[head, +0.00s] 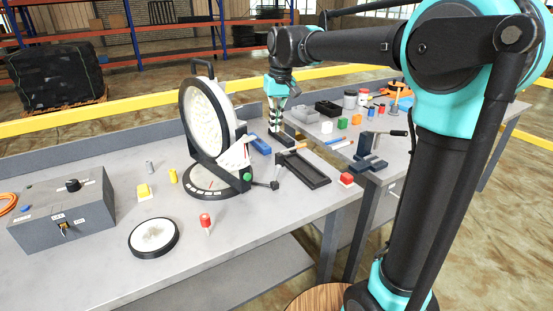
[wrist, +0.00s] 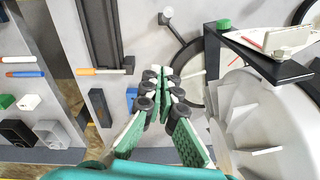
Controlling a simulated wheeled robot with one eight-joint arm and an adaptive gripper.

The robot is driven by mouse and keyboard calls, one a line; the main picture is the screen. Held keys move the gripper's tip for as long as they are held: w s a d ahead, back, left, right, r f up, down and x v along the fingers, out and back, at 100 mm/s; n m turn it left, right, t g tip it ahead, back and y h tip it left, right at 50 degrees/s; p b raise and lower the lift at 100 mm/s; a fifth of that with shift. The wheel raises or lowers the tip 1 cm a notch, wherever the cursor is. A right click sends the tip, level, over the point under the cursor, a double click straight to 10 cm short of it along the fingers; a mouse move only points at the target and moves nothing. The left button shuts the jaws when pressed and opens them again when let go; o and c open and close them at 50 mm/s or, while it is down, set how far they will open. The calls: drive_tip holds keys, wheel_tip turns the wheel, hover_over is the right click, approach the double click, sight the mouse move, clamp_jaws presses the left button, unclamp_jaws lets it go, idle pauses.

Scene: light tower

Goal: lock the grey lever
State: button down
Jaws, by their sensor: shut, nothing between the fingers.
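A dark grey lever (head: 265,184) with a knobbed end sticks out from the foot of the round lamp (head: 208,112), low on its right side. In the wrist view the lever (wrist: 175,29) shows at the top, right of centre, joined to the lamp's dark ring. My gripper (head: 277,124) hangs behind the lamp, fingers pointing down. In the wrist view my gripper (wrist: 164,76) is shut and empty, with a gap in the picture between its tips and the lever. I cannot tell the lever's lock position.
A green knob (head: 247,177) sits on the lamp's bracket near the lever. A black tray (head: 318,182) lies right of the lever, and a blue block (head: 260,144) lies behind. A grey vise-like fixture (head: 370,158) stands farther right.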

sight(277, 173)
drive_tip(key=shift+f, duration=0.1)
drive_tip(key=f, duration=0.3)
drive_tip(key=s+f, duration=0.1)
drive_tip(key=f, duration=0.3)
drive_tip(key=s+f, duration=0.1)
drive_tip(key=f, duration=0.3)
drive_tip(key=shift+s+d, duration=0.25)
drive_tip(key=shift+s, duration=0.2)
drive_tip(key=shift+s+d+f, duration=0.1)
drive_tip(key=shift+s+d, duration=0.05)
drive_tip(key=shift+s, duration=0.05)
